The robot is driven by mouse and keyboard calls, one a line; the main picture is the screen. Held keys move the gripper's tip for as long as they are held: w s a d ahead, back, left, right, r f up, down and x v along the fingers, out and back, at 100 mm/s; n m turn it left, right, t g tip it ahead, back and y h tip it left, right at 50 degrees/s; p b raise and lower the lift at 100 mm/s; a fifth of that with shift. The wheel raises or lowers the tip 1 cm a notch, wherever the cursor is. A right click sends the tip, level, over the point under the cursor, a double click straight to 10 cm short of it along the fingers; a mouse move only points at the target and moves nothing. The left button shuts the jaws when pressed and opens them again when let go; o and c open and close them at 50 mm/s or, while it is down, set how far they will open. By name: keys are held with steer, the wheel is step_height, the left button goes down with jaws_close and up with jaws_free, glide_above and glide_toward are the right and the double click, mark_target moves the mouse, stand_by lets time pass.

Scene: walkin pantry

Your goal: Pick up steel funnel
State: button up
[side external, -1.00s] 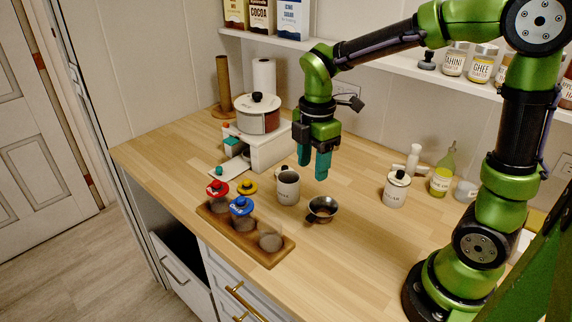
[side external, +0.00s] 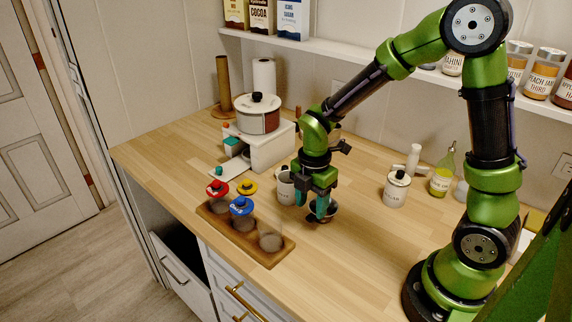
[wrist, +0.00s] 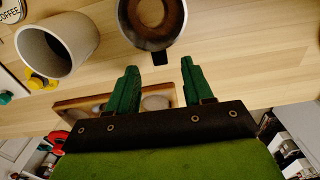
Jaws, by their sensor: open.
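The steel funnel (side external: 329,212) stands on the wooden counter and is partly hidden behind my gripper in the side external view. In the wrist view the funnel (wrist: 172,40) shows at the top as a dark, round bowl with a light rim and a small dark tab at its lower edge. My gripper (side external: 320,212) points down, low over the counter at the funnel. In the wrist view its two green fingers (wrist: 158,72) are apart, with the tab just above the gap between their tips. Nothing is held. Contact with the funnel cannot be told.
A grey cup (wrist: 57,46) stands close beside the funnel. A wooden rack (side external: 262,252) with glass jars, some with red, yellow and blue lids, lies nearer the counter's front edge. A white canister (side external: 395,190) and an oil bottle (side external: 442,172) stand to the right.

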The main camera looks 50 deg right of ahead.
mark_target(312, 216)
steer(key=f, duration=0.5)
steer(key=shift+d+f, duration=0.1)
steer(key=shift+d, duration=0.1)
steer(key=shift+c, duration=0.3)
jaws_close()
